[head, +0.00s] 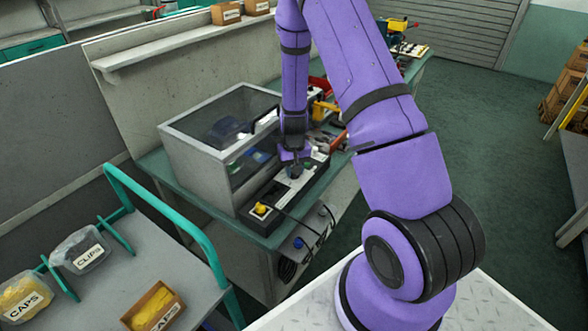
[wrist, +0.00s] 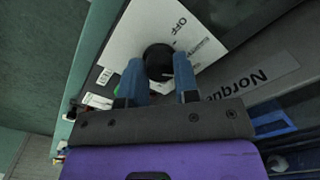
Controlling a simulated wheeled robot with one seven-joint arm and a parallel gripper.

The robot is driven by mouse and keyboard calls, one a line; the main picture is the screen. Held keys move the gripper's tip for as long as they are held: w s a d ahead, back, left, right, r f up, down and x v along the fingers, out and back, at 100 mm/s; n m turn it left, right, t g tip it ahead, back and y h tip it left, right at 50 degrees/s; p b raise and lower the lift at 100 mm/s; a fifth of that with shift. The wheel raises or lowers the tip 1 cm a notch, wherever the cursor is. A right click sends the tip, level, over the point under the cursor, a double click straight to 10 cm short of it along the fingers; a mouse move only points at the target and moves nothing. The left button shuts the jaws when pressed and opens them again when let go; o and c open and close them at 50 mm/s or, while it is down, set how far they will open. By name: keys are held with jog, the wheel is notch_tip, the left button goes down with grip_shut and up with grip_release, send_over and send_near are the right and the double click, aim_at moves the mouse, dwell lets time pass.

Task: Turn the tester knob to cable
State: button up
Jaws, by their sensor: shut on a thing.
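The tester (head: 283,199) is a dark box with a white top panel, on the green bench beside a grey cabinet. Its black round knob (wrist: 158,57) sits on the white panel (wrist: 126,45) in the wrist view. The word OFF is printed near the knob; another small label beside it is too small to read. My gripper (wrist: 159,74) has its two blue fingers on either side of the knob and is shut on it. In the head view my gripper (head: 296,169) points down at the tester and hides the knob. The knob's pointer direction cannot be told.
The cabinet (head: 200,158) with a clear front stands close left of the tester. A yellow plug or knob (head: 261,208) and a cable are at the tester's near end. Red and yellow tools (head: 326,106) lie behind. A cart (head: 150,255) with bins stands at the left.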

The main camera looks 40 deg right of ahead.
jog(key=m, duration=1.2)
jog(key=shift+m, duration=0.4)
dwell(0.3)
jog(key=o, duration=0.9)
jog(key=shift+r, duration=0.1)
notch_tip(320, 180, up, 11)
jog(key=shift+f, duration=0.2)
jog(key=shift+r, duration=0.1)
